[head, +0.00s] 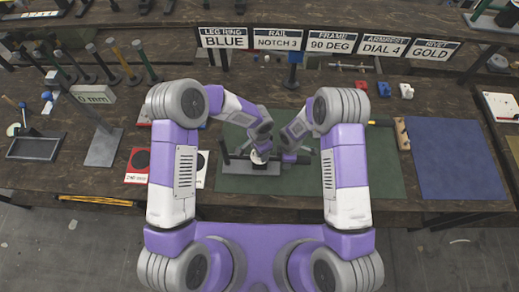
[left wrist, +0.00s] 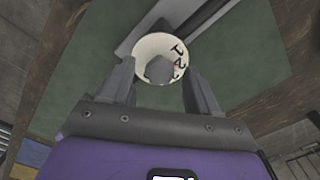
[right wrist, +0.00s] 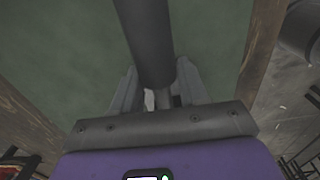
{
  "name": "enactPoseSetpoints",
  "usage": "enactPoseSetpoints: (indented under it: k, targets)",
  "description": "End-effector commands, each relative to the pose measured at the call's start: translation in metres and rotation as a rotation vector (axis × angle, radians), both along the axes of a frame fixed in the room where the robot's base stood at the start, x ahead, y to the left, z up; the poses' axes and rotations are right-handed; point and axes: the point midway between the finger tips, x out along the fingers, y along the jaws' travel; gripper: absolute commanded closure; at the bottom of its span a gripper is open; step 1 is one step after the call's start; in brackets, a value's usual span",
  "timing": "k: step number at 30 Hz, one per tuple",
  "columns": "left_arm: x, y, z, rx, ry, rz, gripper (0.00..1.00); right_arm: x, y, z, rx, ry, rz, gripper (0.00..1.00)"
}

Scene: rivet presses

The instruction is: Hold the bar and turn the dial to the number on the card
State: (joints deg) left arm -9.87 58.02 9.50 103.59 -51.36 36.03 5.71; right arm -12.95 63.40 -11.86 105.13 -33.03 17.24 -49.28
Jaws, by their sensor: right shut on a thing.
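The dial (left wrist: 151,44) is a white disc with black numerals and a grey centre knob. In the head view the dial (head: 258,157) sits at the dark fixture on the green mat. My left gripper (left wrist: 160,80) is open, with one finger on each side of the dial; contact is not clear. The dark bar (left wrist: 208,20) runs beside the dial. In the right wrist view the bar (right wrist: 146,40) comes down into my right gripper (right wrist: 158,82), which is shut on it. The card (head: 383,46) at the back reads ARMREST DIAL 4.
Other cards stand beside it, such as RIVET GOLD (head: 431,51) and FRAME 90 DEG (head: 330,42). The green mat (head: 375,175) is bare at right. A blue mat (head: 455,160) lies farther right. Upright posts (head: 125,65) and a grey stand (head: 103,148) are at left.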

Motion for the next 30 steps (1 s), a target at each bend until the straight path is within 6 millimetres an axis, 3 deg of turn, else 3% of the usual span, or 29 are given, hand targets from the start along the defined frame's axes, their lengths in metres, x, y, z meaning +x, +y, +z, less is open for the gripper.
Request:
enactPoseSetpoints:
  k: [1,11,20,30]
  targets:
    - [0.0000,0.0000,0.0002,0.000,0.000,0.000,0.47,0.0002,0.0001,0.0003,0.000,-0.001,0.000,1.00]
    - [-0.0001,-0.0001,0.0005,0.000,0.000,0.000,0.96,0.0002,0.0001,0.0003,0.000,-0.001,0.000,1.00]
    - [0.0000,0.0000,0.0006,0.000,0.000,-0.043,0.96,0.0002,0.0001,0.0002,0.000,-0.001,0.000,1.00]
    - [0.0004,0.0001,0.0007,0.000,0.000,-0.271,0.96,0.0003,0.0001,0.0002,0.000,-0.001,0.000,1.00]
